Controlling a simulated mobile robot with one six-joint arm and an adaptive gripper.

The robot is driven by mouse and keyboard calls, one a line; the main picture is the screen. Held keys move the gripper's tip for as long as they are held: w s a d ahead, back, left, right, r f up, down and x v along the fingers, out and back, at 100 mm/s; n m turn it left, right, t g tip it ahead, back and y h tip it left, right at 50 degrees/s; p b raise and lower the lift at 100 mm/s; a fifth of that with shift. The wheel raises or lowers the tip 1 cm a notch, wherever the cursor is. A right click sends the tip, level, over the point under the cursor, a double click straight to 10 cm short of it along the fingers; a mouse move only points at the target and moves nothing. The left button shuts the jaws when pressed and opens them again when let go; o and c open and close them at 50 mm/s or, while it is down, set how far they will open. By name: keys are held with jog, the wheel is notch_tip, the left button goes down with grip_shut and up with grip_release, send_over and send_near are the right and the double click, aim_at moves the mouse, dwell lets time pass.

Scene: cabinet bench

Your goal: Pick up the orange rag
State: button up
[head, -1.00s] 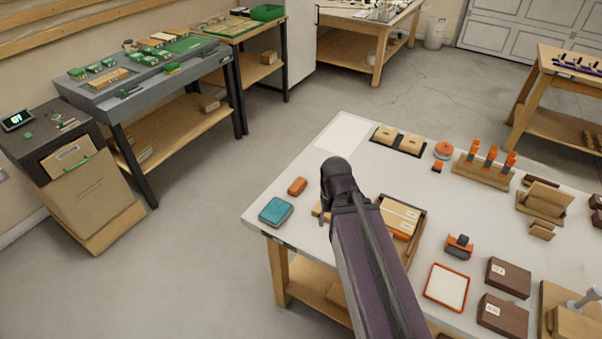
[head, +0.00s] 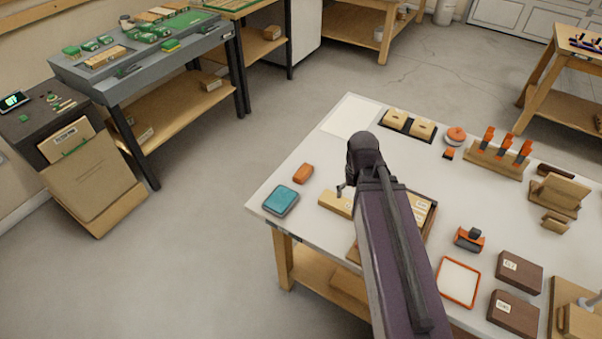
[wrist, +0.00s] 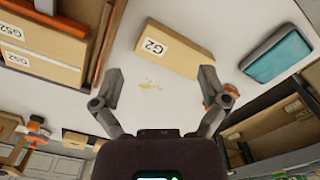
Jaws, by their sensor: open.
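The orange rag (head: 303,173) is a small folded pad lying on the white table, just beyond the teal pad. In the wrist view, an orange-brown piece (wrist: 229,91) shows partly behind the right finger; it looks like the rag, mostly hidden. My gripper (wrist: 158,88) is open, with nothing between its fingers but bare table and a few pale yellow specks. In the head view my gripper (head: 345,188) is right of the rag, over the table by the G2 block, largely hidden by my arm.
A teal pad (head: 281,200) lies near the table's left corner. The tan block marked G2 (wrist: 170,47) is close to the fingers. A wooden tray of labelled boxes (wrist: 43,50) stands on the other side. Bare table surrounds the rag.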

jog(key=w+a+r+m+p, duration=0.1)
jog(key=w+a+m, duration=0.25)
jog(key=w, duration=0.65)
jog(key=r+m+p, duration=0.2)
jog(key=m, duration=0.1)
send_over(303, 170)
jog(key=shift+f, duration=0.15)
notch_tip(303, 170, down, 9)
jog(key=b, duration=0.9)
jog(key=shift+r, duration=0.2)
jog(key=shift+f, duration=0.1)
jog(key=shift+f+b, duration=2.5)
jog(key=shift+b, duration=0.1)
jog(key=c, duration=1)
